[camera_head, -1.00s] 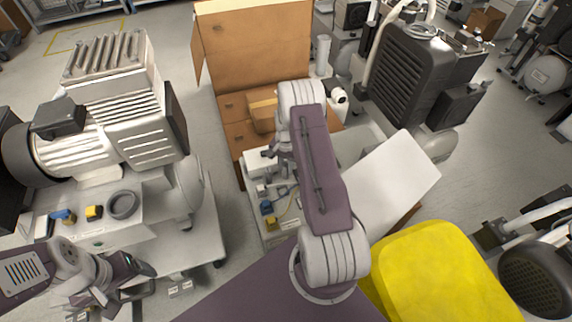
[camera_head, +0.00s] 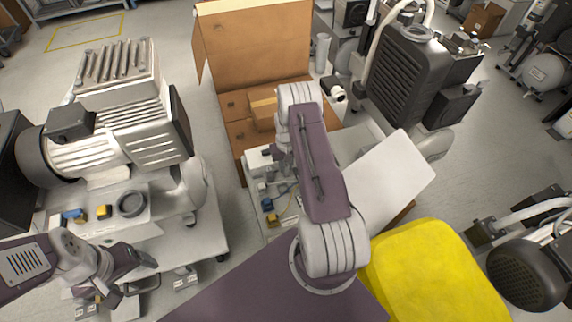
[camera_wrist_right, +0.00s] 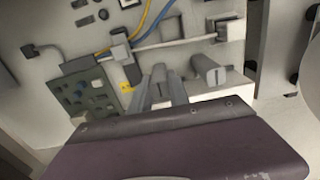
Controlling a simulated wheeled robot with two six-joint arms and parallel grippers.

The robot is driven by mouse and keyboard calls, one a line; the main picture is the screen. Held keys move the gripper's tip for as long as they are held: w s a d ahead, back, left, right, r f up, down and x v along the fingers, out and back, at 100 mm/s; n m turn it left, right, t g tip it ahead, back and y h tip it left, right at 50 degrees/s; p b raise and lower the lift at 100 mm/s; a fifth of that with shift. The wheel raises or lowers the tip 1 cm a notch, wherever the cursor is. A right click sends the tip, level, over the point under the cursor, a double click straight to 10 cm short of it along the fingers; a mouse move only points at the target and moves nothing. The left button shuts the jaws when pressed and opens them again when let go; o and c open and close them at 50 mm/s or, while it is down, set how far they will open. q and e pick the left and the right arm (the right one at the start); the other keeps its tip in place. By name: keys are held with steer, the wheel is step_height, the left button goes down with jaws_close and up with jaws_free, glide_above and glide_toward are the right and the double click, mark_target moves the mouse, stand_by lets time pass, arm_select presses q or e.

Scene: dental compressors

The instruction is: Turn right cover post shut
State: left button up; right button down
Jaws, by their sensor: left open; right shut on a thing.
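Two grey posts with slotted ends show in the right wrist view. My right gripper (camera_wrist_right: 161,88) is shut on one cover post, whose slotted end shows between the grey fingers. The other cover post (camera_wrist_right: 212,72) stands free to the right of it in the picture. I cannot tell the slot's exact angle on the held post. In the head view my right arm (camera_head: 315,165) reaches over the open unit and hides the held post. My left gripper (camera_head: 128,280) is open and empty at the lower left.
A green circuit board (camera_wrist_right: 90,97) and blue and yellow wires (camera_wrist_right: 148,20) lie close to the posts. A white panel (camera_head: 388,180) leans right of my arm. A yellow cover (camera_head: 435,275) lies nearer. A large compressor (camera_head: 125,125) stands left, cardboard boxes (camera_head: 255,45) behind.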

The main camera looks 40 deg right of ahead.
mark_target(286, 164)
steer(key=shift+n, duration=0.3)
steer(key=c, duration=1.5)
jaws_free()
step_height(286, 164, up, 9)
steer(key=p, duration=0.4)
steer(key=shift+r, duration=0.1)
